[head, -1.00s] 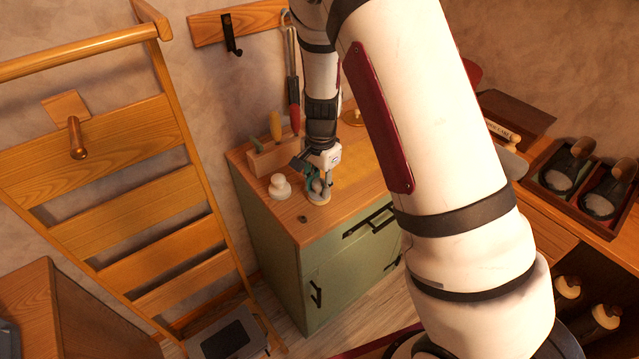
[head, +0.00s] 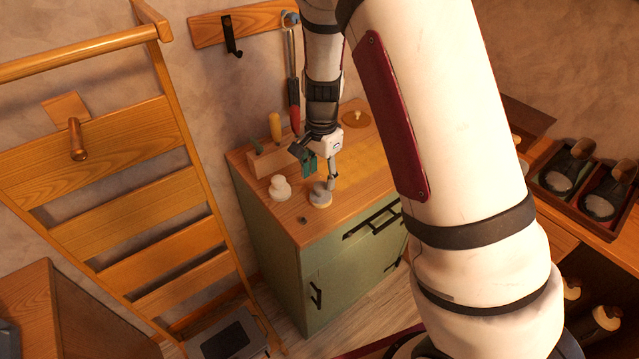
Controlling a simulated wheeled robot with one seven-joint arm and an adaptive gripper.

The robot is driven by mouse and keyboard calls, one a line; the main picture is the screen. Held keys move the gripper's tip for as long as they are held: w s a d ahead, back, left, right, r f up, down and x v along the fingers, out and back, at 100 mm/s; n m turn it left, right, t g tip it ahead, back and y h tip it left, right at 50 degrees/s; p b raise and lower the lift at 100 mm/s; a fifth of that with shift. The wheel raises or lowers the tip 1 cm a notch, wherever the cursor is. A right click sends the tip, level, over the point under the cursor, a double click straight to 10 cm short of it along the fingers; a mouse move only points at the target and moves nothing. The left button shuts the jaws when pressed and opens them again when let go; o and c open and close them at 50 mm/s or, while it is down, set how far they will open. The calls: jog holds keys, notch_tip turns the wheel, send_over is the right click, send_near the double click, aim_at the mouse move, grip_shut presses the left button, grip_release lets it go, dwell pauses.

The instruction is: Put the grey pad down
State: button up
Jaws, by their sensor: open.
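The grey pad (head: 320,197) is a small round disc with a raised middle. It rests on the wooden top of the green cabinet (head: 298,222), near its front edge. My gripper (head: 321,178) is open just above and behind the pad, with its fingers spread. One finger comes down close to the right side of the pad; I cannot tell whether it touches.
A white knobbed object (head: 280,188) stands left of the pad, and a small dark spot (head: 302,219) lies in front. A wooden block with handled tools (head: 268,160) stands at the back left. A yellowish patch (head: 362,172) to the right is clear.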

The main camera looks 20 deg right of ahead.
aim_at(320, 185)
jog(key=s+r+n+t, duration=0.1)
jog(key=s+r+n, duration=0.1)
jog(key=s+r, duration=0.35)
jog(key=s+r+n+y, duration=0.1)
jog(key=s+r+n, duration=0.15)
jog(key=r, duration=0.65)
jog(key=s+r+n+t, duration=0.1)
jog(key=s+r+n, duration=0.1)
jog(key=s+r, duration=0.35)
jog(key=s+r+n+t+h, duration=0.1)
jog(key=s+r+n, duration=0.5)
jog(key=s, duration=0.7)
jog(key=shift+t, duration=0.8)
